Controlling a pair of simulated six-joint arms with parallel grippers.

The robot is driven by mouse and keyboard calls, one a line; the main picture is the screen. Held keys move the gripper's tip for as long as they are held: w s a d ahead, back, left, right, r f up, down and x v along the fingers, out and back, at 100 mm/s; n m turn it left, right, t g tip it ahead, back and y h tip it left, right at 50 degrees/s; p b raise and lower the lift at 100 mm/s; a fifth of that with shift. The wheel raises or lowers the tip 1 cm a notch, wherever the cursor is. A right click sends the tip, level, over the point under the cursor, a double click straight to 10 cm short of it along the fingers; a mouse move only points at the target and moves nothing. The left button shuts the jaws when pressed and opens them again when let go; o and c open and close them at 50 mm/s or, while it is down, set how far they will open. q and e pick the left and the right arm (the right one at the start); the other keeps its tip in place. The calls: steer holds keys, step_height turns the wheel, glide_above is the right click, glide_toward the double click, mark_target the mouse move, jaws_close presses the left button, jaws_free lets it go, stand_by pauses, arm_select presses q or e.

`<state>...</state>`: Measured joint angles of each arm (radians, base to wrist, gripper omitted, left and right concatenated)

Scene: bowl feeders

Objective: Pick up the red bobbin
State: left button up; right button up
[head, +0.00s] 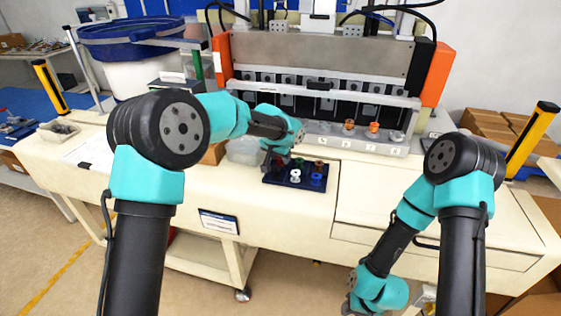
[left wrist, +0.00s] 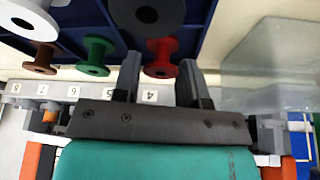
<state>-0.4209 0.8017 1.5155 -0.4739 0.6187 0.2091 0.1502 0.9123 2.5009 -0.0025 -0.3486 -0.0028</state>
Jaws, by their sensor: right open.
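The red bobbin (left wrist: 162,57) stands in the dark blue tray (left wrist: 85,14), at the end of a row with a green bobbin (left wrist: 97,57). In the left wrist view my left gripper (left wrist: 160,75) has its two fingers apart, one on each side of the red bobbin. I cannot tell whether the fingers touch it. In the head view my left gripper (head: 275,160) is low at the tray's left end and mostly hides the red bobbin. My right arm hangs low at the lower right, and its fingers are out of the picture.
The tray also holds a white bobbin (head: 296,176), a blue bobbin (head: 316,180) and a brown bobbin (left wrist: 39,58). A clear bin (head: 243,151) stands left of the tray. Behind is the machine (head: 320,60) with orange bobbins (head: 349,126) on its front ledge. The counter right of the tray is clear.

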stand_by(0.3)
arm_select(q)
steer(key=c, duration=0.6)
steer(key=shift+o, duration=0.2)
steer(key=shift+r, duration=1.65)
steer(key=shift+s+r, duration=0.15)
steer(key=shift+s, duration=0.05)
steer(key=s, duration=0.5)
steer(key=s+r, duration=0.1)
steer(key=s, duration=0.9)
steer(key=shift+s+r, duration=0.2)
steer(key=shift+s, duration=0.1)
